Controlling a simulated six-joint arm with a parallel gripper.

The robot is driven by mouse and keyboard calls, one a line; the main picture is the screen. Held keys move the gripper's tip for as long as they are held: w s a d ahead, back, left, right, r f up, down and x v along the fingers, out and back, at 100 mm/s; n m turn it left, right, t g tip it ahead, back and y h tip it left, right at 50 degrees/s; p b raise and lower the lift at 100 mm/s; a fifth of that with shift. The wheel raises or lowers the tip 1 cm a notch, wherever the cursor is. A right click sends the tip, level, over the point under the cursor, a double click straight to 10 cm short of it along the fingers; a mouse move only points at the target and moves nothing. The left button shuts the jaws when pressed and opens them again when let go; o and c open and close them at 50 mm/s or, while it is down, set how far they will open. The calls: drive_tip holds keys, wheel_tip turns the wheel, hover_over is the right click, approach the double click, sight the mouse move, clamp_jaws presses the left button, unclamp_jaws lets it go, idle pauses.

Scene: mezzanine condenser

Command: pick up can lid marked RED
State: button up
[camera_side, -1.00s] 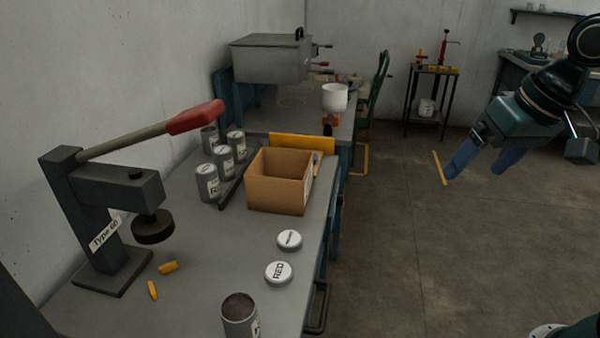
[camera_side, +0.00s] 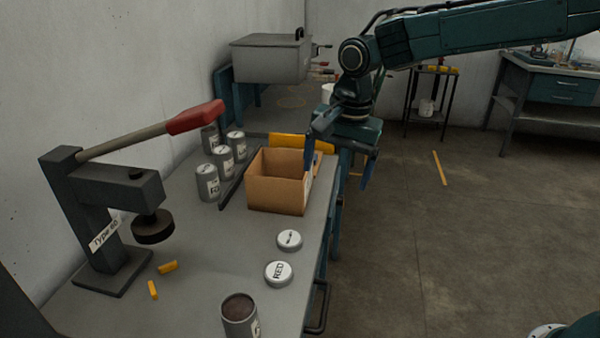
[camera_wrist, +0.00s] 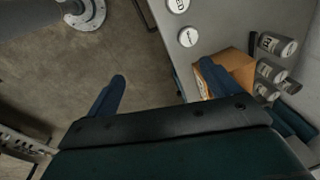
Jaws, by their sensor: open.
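The white round can lid marked RED (camera_side: 278,273) lies flat on the grey workbench (camera_side: 205,262), near its right edge. A second white lid (camera_side: 289,240) with smaller, unclear marking lies just behind it. In the wrist view two white lids show at the top, the upper one (camera_wrist: 178,5) cut by the frame edge and the lower one (camera_wrist: 188,37) whole. My gripper (camera_side: 338,165) is open and empty, above the right edge of the bench beside the cardboard box. It is behind and to the right of both lids, apart from them. Its fingers also show in the wrist view (camera_wrist: 158,88).
The open cardboard box (camera_side: 277,194) stands close to my gripper. Several grey cans (camera_side: 208,183) stand left of it. An open can (camera_side: 240,316) is at the front. A press with a red handle (camera_side: 195,117) stands at left. The bench around the lids is clear.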

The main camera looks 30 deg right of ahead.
drive_tip(key=w+a+f+m, duration=0.2)
drive_tip(key=w+a+f, duration=0.1)
drive_tip(key=f, duration=0.3)
drive_tip(key=w+a+f+m+g, duration=0.1)
drive_tip(key=w+a+f+m, duration=0.1)
drive_tip(key=a+f, duration=0.4)
drive_tip(key=shift+w+a+f+m+g, duration=0.15)
drive_tip(key=shift+w+f+m+g, duration=0.25)
drive_tip(key=shift+w, duration=0.35)
drive_tip(key=shift+f, duration=0.2)
hover_over(280, 269)
drive_tip(key=shift+f, duration=4.2)
drive_tip(key=shift+f, duration=2.55)
drive_tip(key=c, duration=1.1)
drive_tip(key=shift+o, duration=0.2)
drive_tip(key=shift+r, duration=0.15)
